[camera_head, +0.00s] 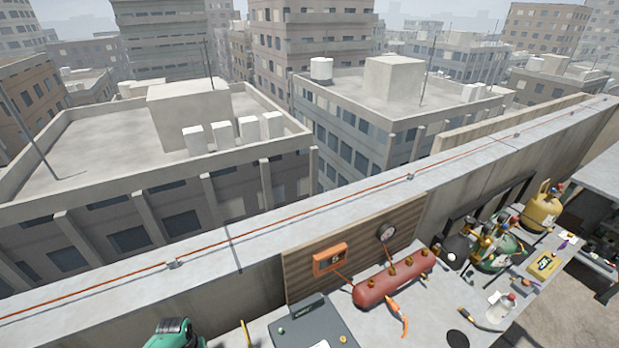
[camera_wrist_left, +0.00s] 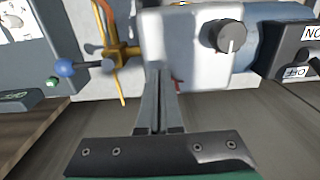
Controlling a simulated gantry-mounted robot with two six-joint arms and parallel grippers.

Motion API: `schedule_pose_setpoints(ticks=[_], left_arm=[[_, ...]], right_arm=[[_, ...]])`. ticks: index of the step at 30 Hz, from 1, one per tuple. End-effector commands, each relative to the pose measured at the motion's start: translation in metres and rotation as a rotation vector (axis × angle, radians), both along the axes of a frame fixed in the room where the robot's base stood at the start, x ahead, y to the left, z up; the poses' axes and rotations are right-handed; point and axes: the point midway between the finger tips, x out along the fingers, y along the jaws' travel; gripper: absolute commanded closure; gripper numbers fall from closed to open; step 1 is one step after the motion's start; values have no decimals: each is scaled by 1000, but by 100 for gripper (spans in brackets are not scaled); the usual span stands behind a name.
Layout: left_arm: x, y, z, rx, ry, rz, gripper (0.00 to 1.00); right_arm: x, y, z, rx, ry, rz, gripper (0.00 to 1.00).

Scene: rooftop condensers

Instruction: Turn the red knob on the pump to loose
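In the left wrist view, a grey-blue machine body (camera_wrist_left: 190,50), which looks like the pump, fills the upper middle. A black round knob (camera_wrist_left: 230,36) with a white pointer line sits on it. My left gripper (camera_wrist_left: 157,76) points at the lower edge of this body, its dark fingers close together with no clear gap. A small sliver of red (camera_wrist_left: 178,87) shows just right of the fingertips. I cannot tell whether it is the red knob, which is otherwise hidden or out of view. My right gripper is in neither view.
In the head view, the bench holds a red cylinder (camera_head: 395,281), a dark grey case (camera_head: 310,327) and a yellow tank (camera_head: 541,211).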

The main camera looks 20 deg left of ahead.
Motion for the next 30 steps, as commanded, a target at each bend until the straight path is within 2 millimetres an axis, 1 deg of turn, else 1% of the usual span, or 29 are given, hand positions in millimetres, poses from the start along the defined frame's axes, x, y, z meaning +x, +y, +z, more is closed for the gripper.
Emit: schedule_pose_setpoints(ticks=[3,14,21,27,29,30], left_arm=[[3,1,0,3,-5,0,100],[4,1,1,3,-5,-1,100],[1,-7,2,3,-3,-2,100],[1,-8,0,2,-3,-1,100],[1,-8,3,2,-3,-2,100],[2,-9,7,2,-3,-7,100]], right_arm=[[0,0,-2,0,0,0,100],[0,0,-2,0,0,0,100],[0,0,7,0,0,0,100],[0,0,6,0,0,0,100],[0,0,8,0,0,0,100],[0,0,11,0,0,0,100]])
